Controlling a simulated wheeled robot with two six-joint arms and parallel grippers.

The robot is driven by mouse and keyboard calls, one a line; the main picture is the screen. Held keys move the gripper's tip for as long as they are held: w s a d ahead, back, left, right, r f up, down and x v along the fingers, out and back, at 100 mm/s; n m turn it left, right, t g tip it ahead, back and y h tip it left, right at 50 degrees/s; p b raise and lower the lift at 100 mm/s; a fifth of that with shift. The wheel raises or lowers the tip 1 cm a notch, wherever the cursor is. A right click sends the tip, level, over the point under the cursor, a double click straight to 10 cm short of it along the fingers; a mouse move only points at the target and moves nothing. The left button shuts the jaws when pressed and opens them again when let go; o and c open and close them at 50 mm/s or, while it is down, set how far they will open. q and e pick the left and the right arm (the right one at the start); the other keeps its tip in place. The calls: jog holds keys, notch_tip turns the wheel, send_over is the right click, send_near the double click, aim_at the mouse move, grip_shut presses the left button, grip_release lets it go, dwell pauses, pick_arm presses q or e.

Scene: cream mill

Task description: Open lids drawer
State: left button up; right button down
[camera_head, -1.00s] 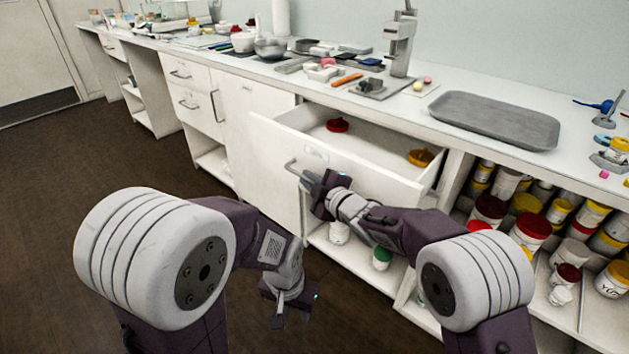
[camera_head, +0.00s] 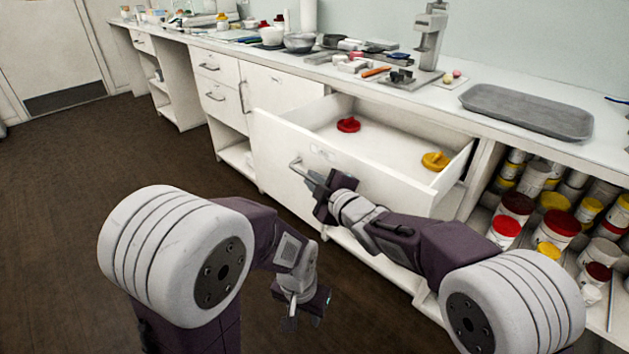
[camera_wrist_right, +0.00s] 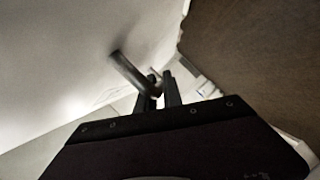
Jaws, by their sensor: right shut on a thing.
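The lids drawer (camera_head: 350,172) is a white drawer under the counter. It stands pulled out, with a red lid (camera_head: 348,125) and a yellow lid (camera_head: 435,161) inside. My right gripper (camera_head: 311,178) is at its front, shut on the drawer's metal bar handle (camera_head: 297,165). In the right wrist view the handle (camera_wrist_right: 130,72) passes between the fingers (camera_wrist_right: 158,92) beside the pale drawer front. My left gripper (camera_head: 289,318) hangs low over the floor, away from the drawer; its finger gap is too small to judge.
The counter carries a grey tray (camera_head: 526,110), a grey press-like stand (camera_head: 429,45) and small tools. Shelves at right hold several jars with coloured lids (camera_head: 557,222). A closed white cabinet door (camera_head: 275,100) is left of the drawer. The brown floor (camera_head: 110,150) at left is clear.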

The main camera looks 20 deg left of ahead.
jog(key=c, duration=1.5)
grip_release()
jog(key=p+v, duration=0.2)
jog(key=v, duration=0.7)
